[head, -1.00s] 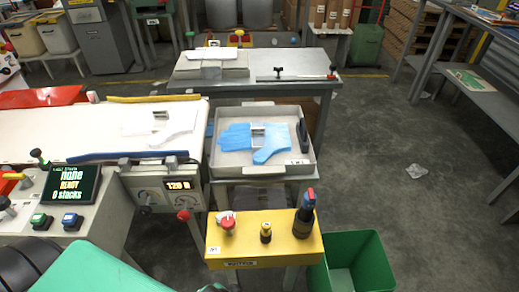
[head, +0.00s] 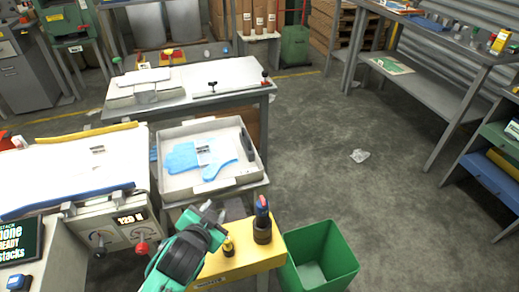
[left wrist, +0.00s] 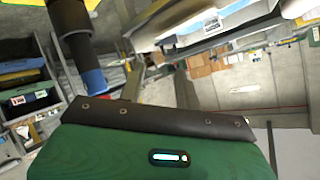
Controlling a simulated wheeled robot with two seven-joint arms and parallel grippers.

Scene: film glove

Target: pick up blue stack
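The blue stack is a set of flat, light-blue, glove-shaped film pieces (head: 181,158) lying in a grey tray (head: 252,178) in the head view. A small pale clip or block (head: 203,150) sits on its middle. My left gripper (head: 214,212) is in front of the tray, over the left part of the yellow control box, apart from the stack. My right gripper is out of view.
A yellow control box (head: 256,259) with a dark, blue-topped knob (head: 262,222) stands before the tray. A green bin (head: 319,262) is to its right. A white machine bed (head: 70,172) lies left and a grey table (head: 190,106) behind. The floor at right is mostly clear.

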